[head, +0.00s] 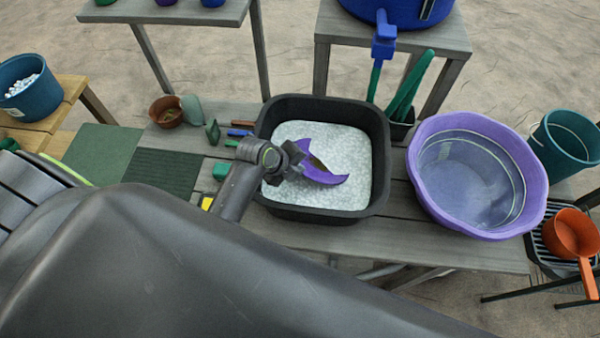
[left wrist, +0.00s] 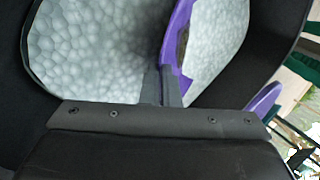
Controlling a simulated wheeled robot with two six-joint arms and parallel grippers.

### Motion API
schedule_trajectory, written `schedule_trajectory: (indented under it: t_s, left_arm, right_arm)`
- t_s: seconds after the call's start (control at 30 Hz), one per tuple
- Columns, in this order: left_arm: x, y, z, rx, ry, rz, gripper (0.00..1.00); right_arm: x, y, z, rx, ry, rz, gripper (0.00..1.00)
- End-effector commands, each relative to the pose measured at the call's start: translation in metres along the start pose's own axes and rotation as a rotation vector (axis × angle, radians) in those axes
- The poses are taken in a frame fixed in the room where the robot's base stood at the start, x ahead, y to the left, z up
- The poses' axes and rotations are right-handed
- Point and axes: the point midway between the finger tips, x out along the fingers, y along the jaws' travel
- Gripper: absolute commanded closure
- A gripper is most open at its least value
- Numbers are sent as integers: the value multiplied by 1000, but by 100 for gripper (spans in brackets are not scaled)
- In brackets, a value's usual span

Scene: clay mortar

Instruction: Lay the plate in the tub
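A purple plate (head: 331,180) with a brownish patch stands tilted in the white suds of the black tub (head: 382,165), its lower part hidden by them. My left gripper (head: 299,160) is over the left half of this tub, at the plate's upper left edge. In the left wrist view the fingers (left wrist: 161,86) are close together on the rim of the plate (left wrist: 168,48), which is seen nearly edge-on. The fingers look shut on it. My right gripper is not in view.
A wide purple basin (head: 432,194) of clear water stands right of the black tub. Green-handled tools (head: 409,88) stand in a holder behind. A brown bowl (head: 167,111), small blocks and a green mat (head: 101,152) lie to the left. An orange dipper (head: 571,235) is far right.

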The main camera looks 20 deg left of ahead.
Motion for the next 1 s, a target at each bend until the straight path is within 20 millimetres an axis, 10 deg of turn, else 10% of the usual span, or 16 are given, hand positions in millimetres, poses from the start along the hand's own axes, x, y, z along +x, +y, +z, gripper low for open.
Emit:
schedule_trajectory:
  t_s: [0.77, 1.0]
  left_arm:
    - [39, 24, 1, 1, -1, -3, 100]
    - [39, 24, 1, 0, -1, -1, 76]
  right_arm:
    - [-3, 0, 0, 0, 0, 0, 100]
    - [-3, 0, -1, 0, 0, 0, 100]
